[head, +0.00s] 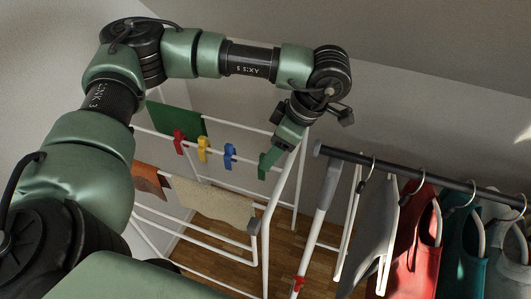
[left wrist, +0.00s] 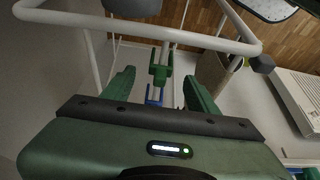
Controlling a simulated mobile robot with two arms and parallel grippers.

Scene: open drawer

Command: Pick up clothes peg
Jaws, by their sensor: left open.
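A green clothes peg (head: 267,161) sits on a white rail of the drying rack, to the right of a blue peg (head: 230,156), a yellow peg (head: 203,149) and a red peg (head: 179,141). My left gripper (head: 279,150) is right by the green peg, pointing down at it. In the left wrist view my left gripper (left wrist: 158,84) is open, and the green peg (left wrist: 161,70) shows in the gap between its fingers, with no visible contact. The blue peg (left wrist: 154,98) also shows there, partly hidden. My right gripper is out of view.
The white drying rack (head: 267,222) has several rails, with a green cloth (head: 176,122), a beige cloth (head: 215,203) and a brown cloth (head: 149,180) on it. A dark clothes rail (head: 410,170) with hanging garments, including a red one (head: 420,240), stands close on the right.

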